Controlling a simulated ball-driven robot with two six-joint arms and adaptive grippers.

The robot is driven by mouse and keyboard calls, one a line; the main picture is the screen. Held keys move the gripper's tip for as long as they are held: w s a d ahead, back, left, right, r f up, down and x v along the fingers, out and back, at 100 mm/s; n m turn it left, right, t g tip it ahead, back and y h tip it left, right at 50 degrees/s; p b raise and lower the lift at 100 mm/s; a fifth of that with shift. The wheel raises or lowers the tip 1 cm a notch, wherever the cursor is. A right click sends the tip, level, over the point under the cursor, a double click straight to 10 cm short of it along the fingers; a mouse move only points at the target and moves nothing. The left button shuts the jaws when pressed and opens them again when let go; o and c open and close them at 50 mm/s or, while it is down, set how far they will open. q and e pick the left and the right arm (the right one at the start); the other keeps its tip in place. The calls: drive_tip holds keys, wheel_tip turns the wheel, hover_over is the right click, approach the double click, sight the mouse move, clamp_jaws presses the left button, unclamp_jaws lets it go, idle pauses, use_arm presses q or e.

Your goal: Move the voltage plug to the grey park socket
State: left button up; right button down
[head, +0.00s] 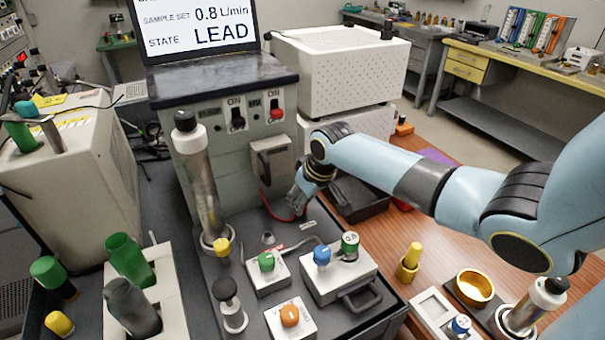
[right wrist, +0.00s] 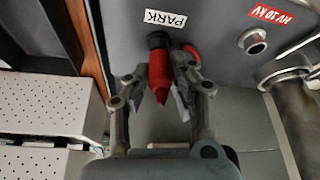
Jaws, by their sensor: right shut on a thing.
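The voltage plug (right wrist: 160,75) is red with a black collar and shows in the right wrist view between the fingers of my right gripper (right wrist: 158,88). My right gripper, also in the head view (head: 299,207), is shut on it. The collar is at the grey panel beside the PARK label (right wrist: 165,19). The park socket is hidden behind the plug, and I cannot tell whether the plug is seated. The HV socket (right wrist: 253,41), a metal ring beside a red label, is empty. A red cable (head: 268,207) shows near the gripper. My left gripper is not in view.
A tall metal column (head: 200,185) stands left of the gripper. Knobbed blocks (head: 340,275) stand in front on the dark deck. The grey console (head: 225,150) with a screen is behind. A brass dish (head: 475,287) stands on the wooden table at right.

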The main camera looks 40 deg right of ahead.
drive_tip(key=shift+f, duration=0.2)
drive_tip(key=c, duration=1.1)
unclamp_jaws()
drive_tip(key=v, duration=1.2)
